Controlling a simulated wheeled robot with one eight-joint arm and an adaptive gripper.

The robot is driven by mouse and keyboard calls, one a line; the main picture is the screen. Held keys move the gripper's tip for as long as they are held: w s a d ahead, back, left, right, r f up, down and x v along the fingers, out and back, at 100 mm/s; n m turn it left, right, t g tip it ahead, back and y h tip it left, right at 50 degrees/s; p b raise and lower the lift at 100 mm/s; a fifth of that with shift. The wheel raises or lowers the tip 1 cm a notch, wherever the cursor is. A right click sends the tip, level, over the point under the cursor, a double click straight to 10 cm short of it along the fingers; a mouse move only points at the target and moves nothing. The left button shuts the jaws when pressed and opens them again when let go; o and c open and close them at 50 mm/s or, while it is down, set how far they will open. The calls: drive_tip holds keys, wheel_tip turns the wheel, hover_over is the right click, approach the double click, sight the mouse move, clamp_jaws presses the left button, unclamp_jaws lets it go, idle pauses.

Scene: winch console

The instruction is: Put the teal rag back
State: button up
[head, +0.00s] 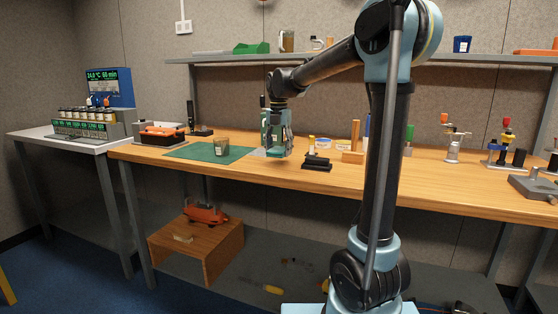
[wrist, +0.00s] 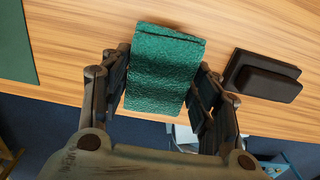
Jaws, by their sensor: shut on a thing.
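The teal rag (wrist: 165,70) is a folded, textured cloth, held between the two fingers of my gripper (wrist: 162,92) in the wrist view. The fingers press on its left and right sides. In the head view my gripper (head: 277,142) hangs fingers down near the front edge of the wooden bench (head: 420,187), and the rag (head: 277,155) shows between its fingertips. I cannot tell whether the rag touches the bench top.
A green mat (head: 195,152) with a small cup (head: 221,146) lies left of my gripper. A black block (head: 317,162) sits just right, also seen in the wrist view (wrist: 262,75). Beyond it stand small containers (head: 323,144) and a wooden block (head: 353,157). A shelf (head: 480,59) runs above.

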sight(279, 164)
drive_tip(key=shift+f, duration=1.95)
drive_tip(key=shift+f, duration=0.1)
drive_tip(key=o, duration=1.2)
wheel_tip(279, 164, up, 12)
drive_tip(key=shift+r, duration=0.15)
